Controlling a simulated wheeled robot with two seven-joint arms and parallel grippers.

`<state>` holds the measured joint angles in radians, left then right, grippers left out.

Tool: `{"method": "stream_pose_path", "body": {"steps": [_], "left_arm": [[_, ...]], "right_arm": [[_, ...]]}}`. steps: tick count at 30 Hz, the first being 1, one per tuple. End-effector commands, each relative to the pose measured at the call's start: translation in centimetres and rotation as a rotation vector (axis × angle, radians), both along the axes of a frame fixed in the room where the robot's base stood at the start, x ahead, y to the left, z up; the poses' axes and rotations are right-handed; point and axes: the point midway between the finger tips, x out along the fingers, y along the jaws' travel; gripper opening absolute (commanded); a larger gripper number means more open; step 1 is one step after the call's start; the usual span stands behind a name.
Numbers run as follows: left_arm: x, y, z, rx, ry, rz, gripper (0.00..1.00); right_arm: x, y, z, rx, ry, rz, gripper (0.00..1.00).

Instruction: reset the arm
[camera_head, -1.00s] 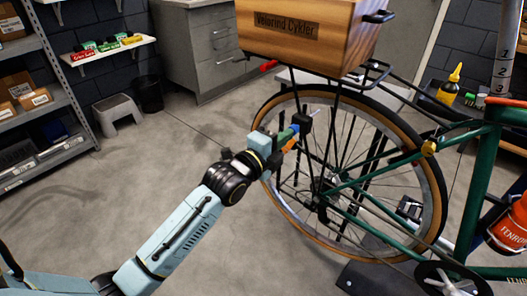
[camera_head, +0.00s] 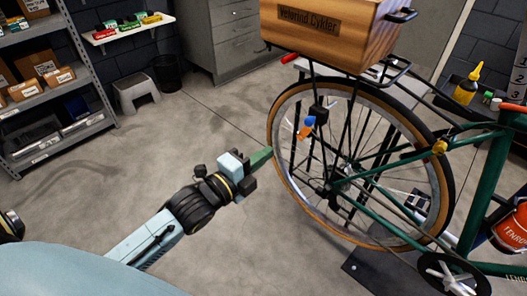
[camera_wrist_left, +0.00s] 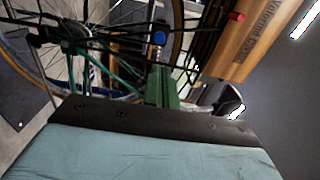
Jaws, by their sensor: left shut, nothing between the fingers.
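My left gripper (camera_head: 262,157) is shut and empty, its green fingers pointing toward the bike's rear wheel. In the head view it stands just left of the wheel's tan tyre (camera_head: 281,165); I cannot tell whether there is a gap in depth. The shut green fingers also show in the left wrist view (camera_wrist_left: 162,88). A small blue and orange item (camera_head: 306,127) is at the wheel, right of and above the gripper; its blue part shows in the left wrist view (camera_wrist_left: 159,38). My right gripper is not in view.
The green bike (camera_head: 486,190) carries a wooden crate (camera_head: 330,30) over its rear wheel. A grey step stool (camera_head: 137,93), a dark bin (camera_head: 167,73) and a shelf rack (camera_head: 95,95) stand at the back left. The floor (camera_head: 90,190) between is clear.

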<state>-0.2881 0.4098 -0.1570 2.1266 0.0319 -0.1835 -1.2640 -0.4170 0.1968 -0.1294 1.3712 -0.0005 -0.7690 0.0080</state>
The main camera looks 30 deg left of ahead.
Motion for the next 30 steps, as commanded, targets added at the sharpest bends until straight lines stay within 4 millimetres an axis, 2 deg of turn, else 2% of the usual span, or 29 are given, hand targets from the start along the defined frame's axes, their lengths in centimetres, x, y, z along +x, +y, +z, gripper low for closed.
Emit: {"method": "stream_pose_path", "body": {"steps": [7, 8, 11, 14, 16, 18, 20, 21, 23, 24, 26, 27, 29, 30], "left_arm": [[-0.3, 0.2, -0.2, -0.004, 0.006, 0.002, 0.00], [-0.3, 0.3, -0.6, -0.010, 0.016, 0.005, 0.00], [0.0, 1.0, -3.5, -0.050, 0.095, 0.032, 0.00], [0.0, 2.5, -9.1, -0.134, 0.244, 0.092, 0.00], [-0.8, 3.8, -14.1, -0.214, 0.374, 0.154, 0.00], [-2.3, 5.0, -19.2, -0.295, 0.503, 0.227, 0.00], [-4.1, 5.9, -23.3, -0.363, 0.610, 0.295, 0.00], [-5.5, 6.5, -26.0, -0.407, 0.679, 0.345, 0.00], [-8.1, 7.3, -29.8, -0.471, 0.779, 0.424, 0.00], [-10.0, 7.8, -32.2, -0.511, 0.843, 0.480, 0.00], [-13.2, 8.4, -35.5, -0.572, 0.935, 0.569, 0.00], [-15.5, 8.7, -37.4, -0.609, 0.993, 0.631, 0.00], [-19.3, 9.1, -40.1, -0.662, 1.074, 0.728, 0.00], [-21.8, 9.3, -41.7, -0.694, 1.124, 0.795, 0.00]], "right_arm": [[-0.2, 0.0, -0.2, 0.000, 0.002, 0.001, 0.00], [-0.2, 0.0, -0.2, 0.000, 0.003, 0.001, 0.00], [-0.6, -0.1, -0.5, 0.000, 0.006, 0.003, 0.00], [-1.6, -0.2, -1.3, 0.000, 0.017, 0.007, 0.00], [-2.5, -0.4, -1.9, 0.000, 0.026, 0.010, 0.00], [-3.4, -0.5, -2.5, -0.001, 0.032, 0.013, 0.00], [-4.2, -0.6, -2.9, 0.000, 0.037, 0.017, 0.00], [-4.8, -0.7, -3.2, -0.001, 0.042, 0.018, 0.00], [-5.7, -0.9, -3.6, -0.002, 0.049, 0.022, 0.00], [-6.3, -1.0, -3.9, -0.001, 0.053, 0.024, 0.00], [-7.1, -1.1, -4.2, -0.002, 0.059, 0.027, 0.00], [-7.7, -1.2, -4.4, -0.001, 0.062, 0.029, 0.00], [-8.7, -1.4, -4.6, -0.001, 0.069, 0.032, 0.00], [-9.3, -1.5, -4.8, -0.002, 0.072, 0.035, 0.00]]}}
